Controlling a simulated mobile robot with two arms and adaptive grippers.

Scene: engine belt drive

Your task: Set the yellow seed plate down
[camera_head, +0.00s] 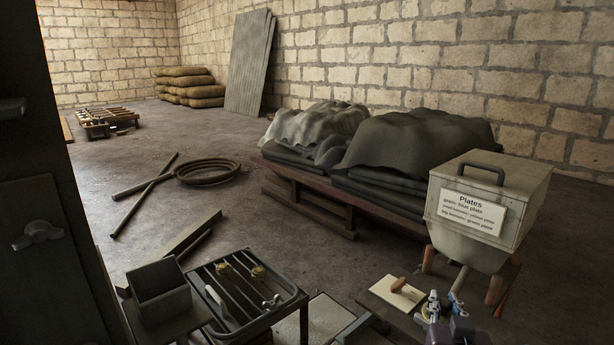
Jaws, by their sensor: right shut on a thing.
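My right gripper (447,304) is low at the right, below the metal hopper, just right of a flat cream board with an orange-brown handle (397,291). The hopper (487,200) is a grey-beige box with a black handle and a tapered lower part. A white sign (467,212) on its front is headed "Plates" and has smaller lines naming plate colours. My left gripper is not in view.
A slatted rack (240,298) with small yellowish pieces and an open grey bin (160,291) stand at lower left. Behind are a pallet with covered stacks (410,148), coiled hose (207,171), and sacks (190,88). The middle floor (245,215) is clear.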

